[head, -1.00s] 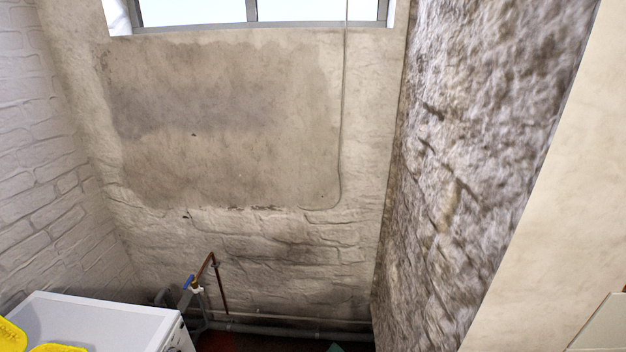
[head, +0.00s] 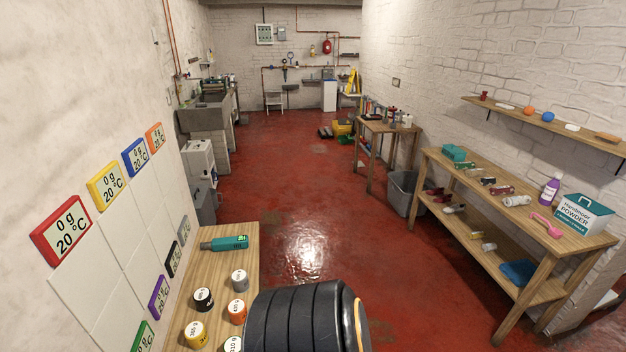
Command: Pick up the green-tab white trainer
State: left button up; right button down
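I cannot make out a green tab on any shoe from here. Several small shoe-like things lie on the wooden bench (head: 570,236) at the right. A whitish one (head: 516,201) lies on its top, near the purple bottle. Other small pale things lie on its lower shelf, one toward the left end (head: 455,209) and one nearer the middle (head: 489,246). They are too small to tell which is the white trainer. Neither of my grippers is in view.
A wooden table (head: 222,270) with labelled weights stands close at the bottom left. The red floor (head: 310,200) is open down the middle. A grey bin (head: 404,192) stands beyond the right bench. A wall shelf (head: 560,128) hangs above that bench.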

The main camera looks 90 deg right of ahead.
aim_at(456, 209)
jog(key=z, duration=3.95)
jog(key=i+z, duration=0.1)
jog(key=i, duration=0.25)
jog(key=i+j+u, duration=0.15)
jog(key=i+u, duration=0.7)
jog(key=i, duration=0.25)
jog(key=i+l+u, duration=0.25)
jog(key=i+u, duration=0.2)
jog(key=i+z, duration=0.15)
jog(key=i, duration=0.45)
jog(key=i+z, duration=0.2)
jog(key=i, duration=0.45)
jog(key=i+j+z, duration=0.15)
jog(key=i, duration=0.45)
jog(key=i+j+z, duration=0.15)
jog(key=i, duration=0.5)
jog(key=i+z, duration=0.35)
jog(key=i+j+z, duration=0.1)
jog(key=i+z, duration=0.25)
jog(key=i+j+z, duration=0.2)
jog(key=z, duration=0.2)
